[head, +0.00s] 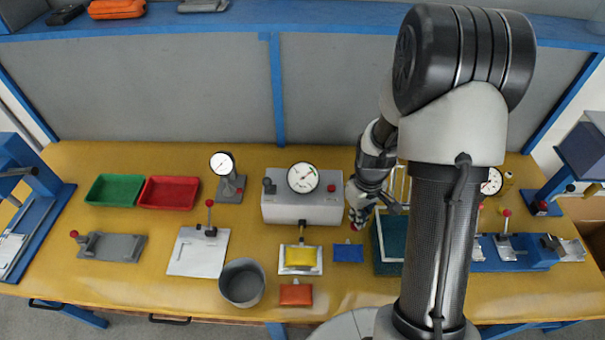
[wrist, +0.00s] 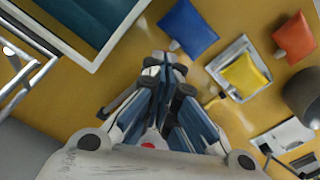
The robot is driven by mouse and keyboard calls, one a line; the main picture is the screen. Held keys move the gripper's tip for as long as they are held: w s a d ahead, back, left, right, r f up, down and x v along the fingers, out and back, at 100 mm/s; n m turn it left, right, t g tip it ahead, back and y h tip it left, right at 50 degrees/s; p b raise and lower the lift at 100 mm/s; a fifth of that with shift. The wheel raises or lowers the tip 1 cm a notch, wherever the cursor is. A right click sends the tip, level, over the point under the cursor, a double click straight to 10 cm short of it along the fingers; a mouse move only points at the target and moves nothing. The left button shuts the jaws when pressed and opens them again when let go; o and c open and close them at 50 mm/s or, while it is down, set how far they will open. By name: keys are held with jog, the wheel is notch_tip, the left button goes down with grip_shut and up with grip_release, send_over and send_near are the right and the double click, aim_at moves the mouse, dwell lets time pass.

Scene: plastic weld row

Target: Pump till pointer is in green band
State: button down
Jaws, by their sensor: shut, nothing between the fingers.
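A grey box (head: 285,210) stands at the middle back of the table. It carries a round white dial gauge (head: 303,177) with a small green mark; its pointer is too small to read surely. A black knob (head: 268,185) is on the box's left and a red button (head: 331,188) on its right. My gripper (head: 357,218) is just right of the box, above the table, pointing down. In the wrist view my gripper (wrist: 165,62) is shut and empty. I cannot tell which part is the pump.
A yellow pouch (head: 301,256) lies on a small tray before the box. A blue pouch (head: 348,253), an orange pouch (head: 296,295) and a grey bucket (head: 242,283) lie near. A teal-floored tray (head: 388,268) is right of the blue pouch. Another gauge (head: 222,163) stands left.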

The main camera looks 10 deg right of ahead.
notch_tip(320, 180, up, 10)
jog(key=w+p, duration=0.3)
jog(key=p, duration=0.4)
jog(key=shift+d+p, duration=0.4)
jog(key=shift+d, duration=0.05)
jog(key=shift+r, duration=0.1)
dwell(0.3)
jog(key=s+a+r+m+t+b, duration=0.15)
jog(key=s+a+r, duration=0.25)
jog(key=r, duration=0.4)
jog(key=s+a+r+t+b, duration=0.1)
jog(key=s+a+r+b, duration=0.2)
jog(key=r, duration=0.4)
jog(key=s+a+r+t+b, duration=0.1)
jog(key=s+a+r, duration=0.1)
jog(key=s, duration=0.4)
jog(key=s+a+r+m+t+b, duration=0.1)
jog(key=s+a, duration=0.2)
jog(key=s, duration=0.4)
jog(key=shift+a+r, duration=0.25)
jog(key=shift+r, duration=0.1)
